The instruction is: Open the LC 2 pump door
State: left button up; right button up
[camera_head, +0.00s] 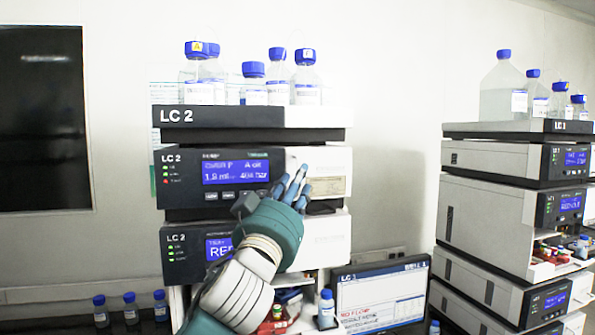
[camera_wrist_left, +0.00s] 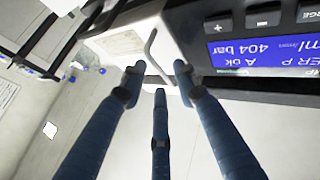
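The LC 2 pump unit (camera_head: 180,182) is the upper module of the left stack, with a lit blue display reading 404 bar. To the right of the display is its pale door panel (camera_head: 325,165), which looks closed; it also shows in the left wrist view (camera_wrist_left: 125,42). A thin grey bent handle (camera_wrist_left: 151,45) stands out from the panel. My left gripper (camera_head: 297,180) is in front of the panel beside the display. In the left wrist view its three dark blue fingers (camera_wrist_left: 158,78) are spread, with the handle between and just beyond the tips. My right gripper is out of view.
Blue-capped bottles (camera_head: 306,85) stand on the top tray of the LC 2 stack. A second LC 2 module (camera_head: 185,250) sits below the pump. The LC 1 stack (camera_head: 490,215) stands at the right, and a monitor (camera_head: 382,300) is between the stacks.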

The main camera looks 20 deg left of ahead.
pick_arm(q)
jog(key=shift+w+r, duration=0.2)
jog(key=shift+w, duration=0.3)
grip_shut()
